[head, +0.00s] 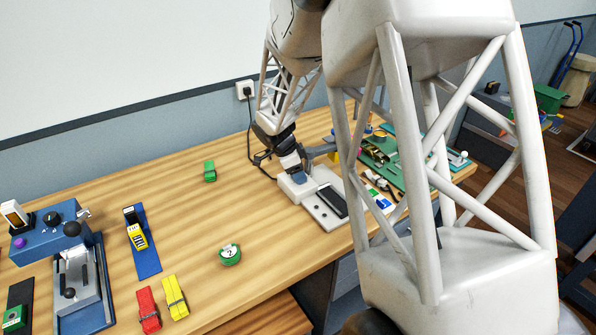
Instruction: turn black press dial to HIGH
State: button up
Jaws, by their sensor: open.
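A blue press (40,243) stands at the left end of the wooden table. A round black dial (52,218) sits on the press's face; its marks and pointer are too small to read. Next to the dial are a small white display, a purple button, and a black ball-ended handle. My gripper (297,186) is low over the table in the middle of the head view, far to the right of the press. Its fingers are small and partly hidden, and I see nothing held in it. It is apart from the dial.
A white tray (322,216) with a dark slab lies beside my gripper.

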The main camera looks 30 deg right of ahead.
jog(key=c, duration=0.9)
jog(key=shift+n, duration=0.4)
jog(key=n+t, duration=0.1)
jog(key=n, duration=0.1)
jog(key=n+t, duration=0.1)
jog(key=n, duration=0.1)
jog(key=shift+s+n+h, duration=0.15)
jog(key=shift+n+h, duration=0.15)
jog(key=n+t, duration=0.1)
jog(key=n, duration=0.1)
jog(key=n+t, duration=0.1)
jog(key=n, duration=0.2)
jog(key=shift+s, duration=0.1)
jog(key=shift+d+n+t+y, duration=0.1)
jog(key=shift+n+t+y, duration=0.4)
jog(key=shift+n, duration=1)
jog(key=shift+d+n+t+y, duration=0.1)
jog(key=shift+n+t+y, duration=0.2)
jog(key=shift+n+y, duration=0.8)
jog(key=shift+s+n+y, duration=0.1)
jog(key=shift+n+y, duration=0.4)
jog(key=shift+n, duration=2.8)
